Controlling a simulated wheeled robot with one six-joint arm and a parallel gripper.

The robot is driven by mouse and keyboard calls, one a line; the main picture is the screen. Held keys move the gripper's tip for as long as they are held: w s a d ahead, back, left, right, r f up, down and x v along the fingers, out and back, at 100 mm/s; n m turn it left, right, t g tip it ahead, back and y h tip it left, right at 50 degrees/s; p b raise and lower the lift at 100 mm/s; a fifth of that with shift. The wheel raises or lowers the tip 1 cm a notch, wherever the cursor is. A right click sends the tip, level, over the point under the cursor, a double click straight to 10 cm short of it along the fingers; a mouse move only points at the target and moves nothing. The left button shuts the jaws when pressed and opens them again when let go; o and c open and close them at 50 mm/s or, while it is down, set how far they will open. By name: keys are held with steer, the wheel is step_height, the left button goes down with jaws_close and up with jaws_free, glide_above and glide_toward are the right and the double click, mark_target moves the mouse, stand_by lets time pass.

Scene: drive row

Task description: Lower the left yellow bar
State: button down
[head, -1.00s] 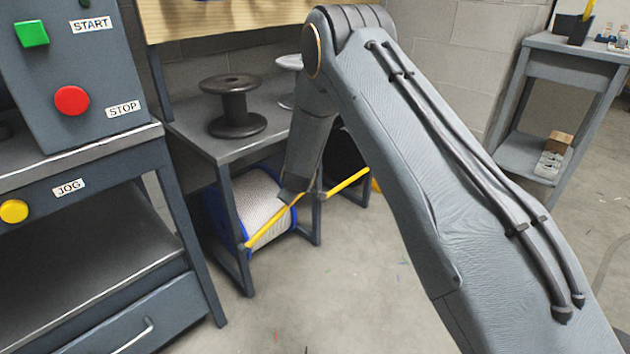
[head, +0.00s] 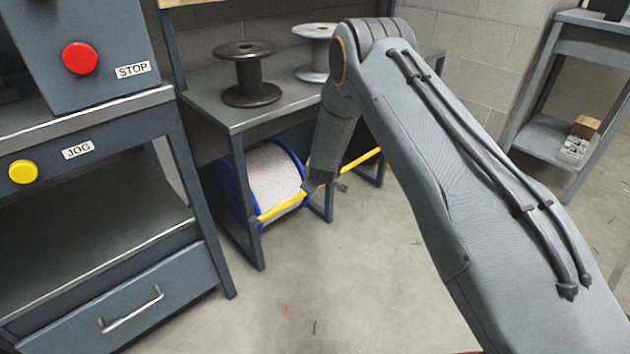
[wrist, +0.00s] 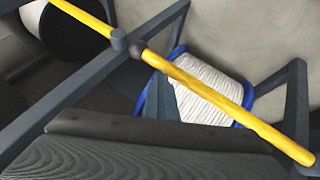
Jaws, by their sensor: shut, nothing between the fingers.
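The left yellow bar (head: 282,209) crosses the front of a white cable reel with blue flanges, low under the bench. In the head view it slants up to the right, and its right end passes behind my gripper (head: 315,186). The wrist view shows this bar (wrist: 225,102) running in front of the white reel, with a dark knob at one end. My gripper is shut and empty by the bar's right end; I cannot tell whether it touches. A second yellow bar (head: 360,160) lies to the right, partly hidden by my arm.
The white reel (head: 272,175) sits between the bench legs. A black spool (head: 248,78) and a grey spool (head: 316,50) stand on the bench. A control desk (head: 95,110) with a drawer is at left. A shelf cart (head: 560,130) stands right.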

steer(key=shift+d+f, duration=0.1)
steer(key=shift+f, duration=0.15)
steer(key=r+p, duration=0.2)
steer(key=r, duration=0.1)
steer(key=r+p, duration=0.1)
steer(key=r, duration=0.1)
steer(key=shift+w+a+r, duration=0.1)
steer(key=shift+w+a, duration=0.15)
steer(key=s+d+r+p, duration=0.2)
steer(key=s+d+r, duration=0.15)
steer(key=r, duration=0.45)
steer(key=s+a+r+m+g+y, duration=0.1)
steer(key=s+a+r+g, duration=0.15)
steer(key=s+r, duration=0.65)
steer(key=s+a+r+m+g, duration=0.15)
steer(key=s+a+r, duration=0.25)
steer(key=s+r, duration=0.5)
steer(key=s+d+r+m+g+h, duration=0.1)
steer(key=s+d+r+g, duration=0.15)
steer(key=s, duration=1.45)
steer(key=s+d+r+m+g, duration=0.2)
steer(key=s+d+r, duration=0.2)
steer(key=s, duration=1.3)
steer(key=d+r+m+p, duration=0.4)
steer(key=d+r+p, duration=0.9)
steer(key=p, duration=1)
step_height(320, 180, up, 4)
steer(key=shift+d+f+h+p, duration=0.15)
steer(key=shift+f+h+p, duration=0.05)
steer(key=shift+h+p, duration=0.1)
